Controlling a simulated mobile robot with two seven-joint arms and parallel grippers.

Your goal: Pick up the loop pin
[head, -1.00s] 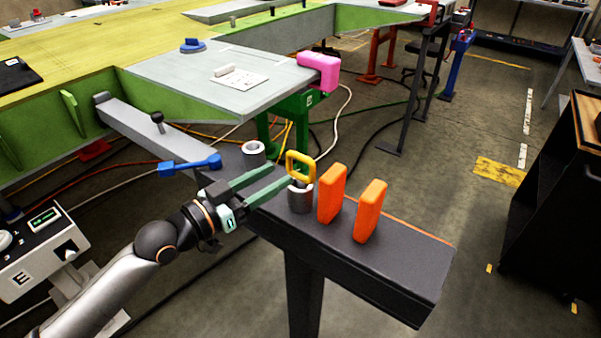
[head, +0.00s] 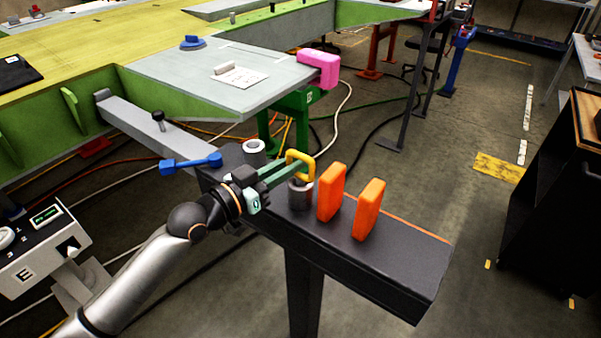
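The loop pin (head: 309,165) shows as a yellow loop standing upright above a grey cylindrical holder (head: 300,196) on the dark beam. Its lower part is hidden by the holder and the fingers. My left gripper (head: 294,168) reaches in from the left. Its green fingers are close together at the yellow loop and look shut on it. The exact contact is small and partly covered. My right gripper is not in view.
Two orange blocks (head: 331,193) (head: 369,210) stand on the beam just right of the holder. The beam's right end (head: 405,262) is clear.

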